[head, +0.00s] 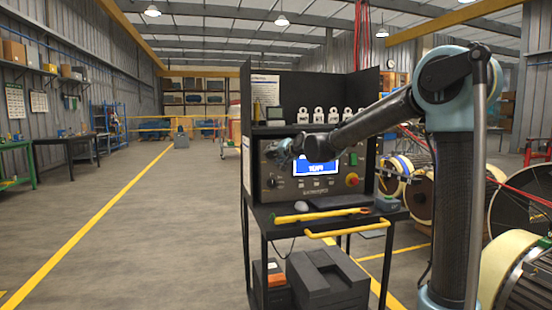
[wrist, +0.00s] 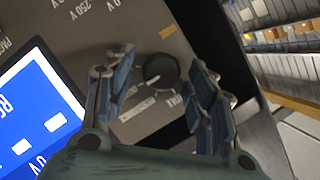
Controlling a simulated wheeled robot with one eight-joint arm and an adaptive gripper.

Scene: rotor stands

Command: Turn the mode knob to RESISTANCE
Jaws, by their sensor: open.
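The mode knob appears to be the round dark knob (wrist: 160,72) on the grey tester panel (wrist: 120,22) in the wrist view. It sits between the two blue-padded fingers of my gripper (wrist: 162,62), with a visible gap on each side. The gripper is open. Small labels surround the knob, but I cannot read its setting. A blue screen (wrist: 38,110) with partly cut-off white lettering is to the left. In the head view, my gripper (head: 283,150) is at the panel's upper left and hides the knob. The screen (head: 316,169) shows there too.
The tester (head: 325,196) stands on a black cart (head: 268,216) with yellow handles. A red button (head: 352,179) is at its right. Cable reels (head: 418,195) stand at right. The floor at left is open.

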